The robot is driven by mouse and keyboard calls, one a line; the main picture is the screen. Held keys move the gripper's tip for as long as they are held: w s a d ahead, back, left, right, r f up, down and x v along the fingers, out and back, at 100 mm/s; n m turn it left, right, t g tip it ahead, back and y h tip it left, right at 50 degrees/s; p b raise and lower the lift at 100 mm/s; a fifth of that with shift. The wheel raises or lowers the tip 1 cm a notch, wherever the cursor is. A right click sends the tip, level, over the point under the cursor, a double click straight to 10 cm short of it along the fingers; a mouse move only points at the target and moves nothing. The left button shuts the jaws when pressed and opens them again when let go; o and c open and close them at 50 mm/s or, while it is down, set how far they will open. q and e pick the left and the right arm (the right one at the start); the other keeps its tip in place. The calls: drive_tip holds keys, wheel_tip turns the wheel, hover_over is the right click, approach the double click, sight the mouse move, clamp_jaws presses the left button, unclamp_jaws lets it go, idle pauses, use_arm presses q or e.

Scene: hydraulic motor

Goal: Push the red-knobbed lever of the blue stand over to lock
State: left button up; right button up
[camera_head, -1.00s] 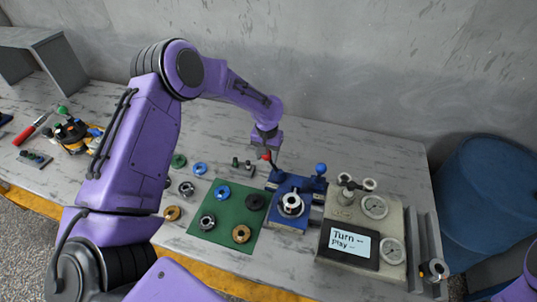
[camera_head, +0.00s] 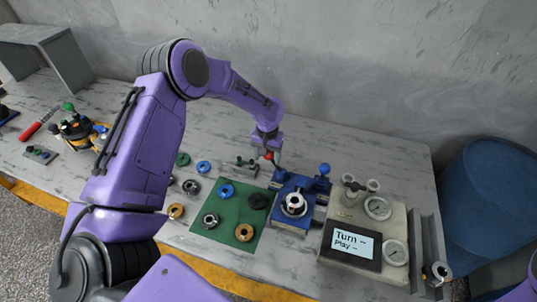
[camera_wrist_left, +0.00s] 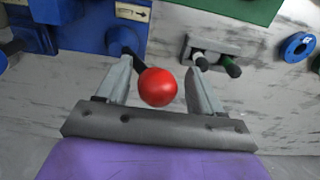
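The blue stand (camera_head: 292,222) is on the table in the middle right of the head view, with a pale ring part (camera_head: 294,203) on its top. The red knob (camera_head: 269,156) of its lever stands at the stand's back left. My left gripper (camera_head: 270,154) is right at that knob. In the left wrist view, the red knob (camera_wrist_left: 158,87) is between the two open fingers of the left gripper (camera_wrist_left: 160,80), with a gap on each side. The lever's dark rod runs from the knob to the blue stand (camera_wrist_left: 95,38). My right gripper is out of view.
A blue-knobbed part (camera_head: 323,169) stands at the stand's back right. A grey gauge box (camera_head: 345,212) with a screen is to the right. A green mat (camera_head: 224,228) with rings is to the left. A small grey holder (camera_head: 240,168) with dark pegs is near the gripper.

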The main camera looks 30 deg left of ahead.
use_arm(q)
drive_tip(key=shift+w, duration=0.15)
drive_tip(key=shift+a+r, duration=0.1)
drive_tip(key=shift+r, duration=0.05)
wheel_tip(320, 180, up, 2)
drive_tip(key=p, duration=0.2)
drive_tip(key=shift+r+p, duration=0.1)
drive_tip(key=shift+p, duration=0.2)
wheel_tip(320, 180, up, 2)
drive_tip(key=shift+r+p, duration=0.15)
drive_tip(key=shift+p, duration=0.55)
drive_tip(key=shift+r, duration=0.7)
